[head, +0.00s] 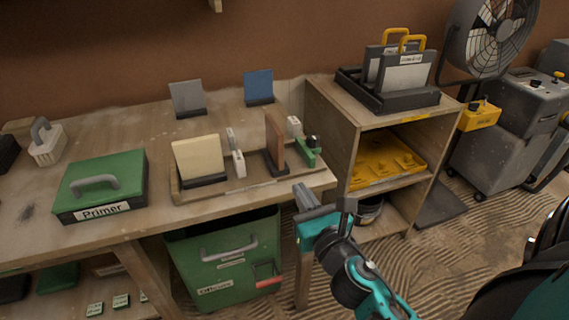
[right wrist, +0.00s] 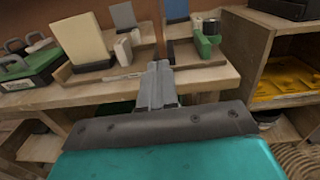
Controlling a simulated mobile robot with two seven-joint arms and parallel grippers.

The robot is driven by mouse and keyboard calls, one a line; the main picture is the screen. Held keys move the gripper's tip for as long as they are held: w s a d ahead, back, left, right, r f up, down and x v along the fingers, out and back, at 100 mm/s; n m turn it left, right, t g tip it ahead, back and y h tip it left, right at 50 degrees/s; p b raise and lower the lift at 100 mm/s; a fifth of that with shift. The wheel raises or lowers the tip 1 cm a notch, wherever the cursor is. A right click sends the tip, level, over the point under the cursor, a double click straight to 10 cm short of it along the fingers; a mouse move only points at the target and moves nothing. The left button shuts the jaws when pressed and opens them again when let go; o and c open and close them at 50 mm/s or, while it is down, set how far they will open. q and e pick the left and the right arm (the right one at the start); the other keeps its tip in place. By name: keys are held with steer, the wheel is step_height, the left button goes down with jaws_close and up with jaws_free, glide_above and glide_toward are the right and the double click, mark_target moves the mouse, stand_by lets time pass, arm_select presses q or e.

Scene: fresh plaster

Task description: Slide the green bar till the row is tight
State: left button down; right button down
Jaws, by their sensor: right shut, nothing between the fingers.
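The green bar (head: 307,156), with a dark knob, stands at the right end of a shallow wooden tray (head: 228,187) on the bench. It also shows in the right wrist view (right wrist: 203,44). The tray holds a cream panel (head: 198,158) in a dark foot, a pale block (head: 238,160), a brown panel (head: 274,140) and a small white block (head: 294,125). Gaps show between the cream panel, pale block and brown panel. My right gripper (head: 303,197) is shut and empty, in front of the bench edge, apart from the bar. My left gripper is out of view.
A green Primer case (head: 100,187) lies left of the tray. Grey (head: 187,97) and blue (head: 259,86) panels stand behind it. A wooden shelf unit (head: 352,125) stands close on the right. A green bin (head: 222,255) is under the bench.

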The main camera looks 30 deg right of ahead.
mark_target(281, 160)
steer(key=x, duration=0.8)
steer(key=shift+w+p, duration=0.35)
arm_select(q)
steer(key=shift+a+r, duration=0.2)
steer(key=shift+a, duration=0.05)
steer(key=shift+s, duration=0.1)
